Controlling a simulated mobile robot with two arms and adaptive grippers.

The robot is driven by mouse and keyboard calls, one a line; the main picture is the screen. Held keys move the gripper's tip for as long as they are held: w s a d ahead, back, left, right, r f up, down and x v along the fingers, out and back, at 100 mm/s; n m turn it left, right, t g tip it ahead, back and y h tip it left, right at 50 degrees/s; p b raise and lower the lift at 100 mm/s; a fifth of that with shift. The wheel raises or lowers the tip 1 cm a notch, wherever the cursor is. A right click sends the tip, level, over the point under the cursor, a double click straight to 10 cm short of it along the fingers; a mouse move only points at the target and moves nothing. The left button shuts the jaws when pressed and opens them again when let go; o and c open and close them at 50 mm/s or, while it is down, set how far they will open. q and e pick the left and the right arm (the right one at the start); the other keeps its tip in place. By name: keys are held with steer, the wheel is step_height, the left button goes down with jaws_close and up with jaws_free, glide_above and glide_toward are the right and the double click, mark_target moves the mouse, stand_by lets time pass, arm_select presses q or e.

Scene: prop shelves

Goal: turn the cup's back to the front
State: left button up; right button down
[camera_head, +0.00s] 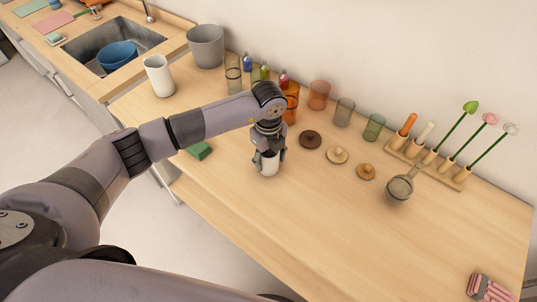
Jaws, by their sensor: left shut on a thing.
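My left gripper (268,152) points down over the wooden counter and is shut on a small white cup (267,168). Its fingers sit on both sides of the cup, and the hand hides the cup's upper part. The cup looks upright, at or just above the counter; I cannot tell whether it touches. I cannot make out a handle or which side of the cup is its back. My right gripper is not in view.
Behind stand an orange glass (291,103) and several other tinted glasses. Round lids (337,155) lie right of the cup. A green sponge (199,150) is to the left. A wooden rack (428,166) and a strainer (399,188) are right.

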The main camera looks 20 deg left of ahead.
arm_select(q)
steer(key=shift+f, duration=0.45)
stand_by(0.4)
steer(key=o, duration=1.4)
step_height(320, 180, up, 12)
